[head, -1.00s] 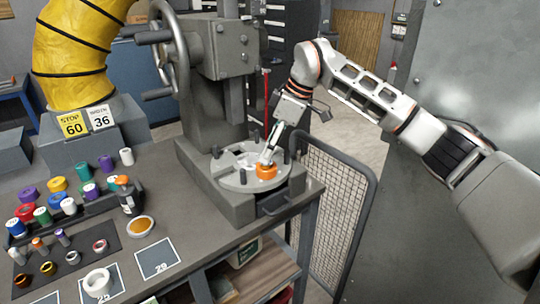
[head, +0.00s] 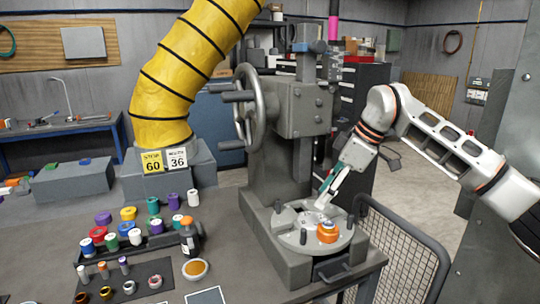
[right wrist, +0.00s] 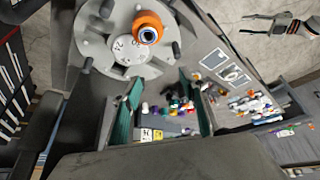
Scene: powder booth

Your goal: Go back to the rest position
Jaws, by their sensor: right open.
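My right gripper (head: 324,201) is open and empty. In the head view it points down above the round grey plate (head: 290,238) of the press. An orange ring-shaped part (head: 327,232) sits on that plate, just below the fingertips and apart from them. In the right wrist view the green-padded fingers (right wrist: 160,104) stand wide apart with nothing between them. The orange part (right wrist: 148,27) lies beyond them on the plate. My left gripper is out of the head view; what looks like it (right wrist: 265,24) shows small at the top right of the wrist view.
The press column (head: 290,110) and its handwheel (head: 250,105) stand beside the right gripper. A mesh guard (head: 405,262) stands right of the bench. Several coloured spools and a dish of orange powder (head: 195,268) are on the bench. A yellow hose (head: 190,75) hangs behind.

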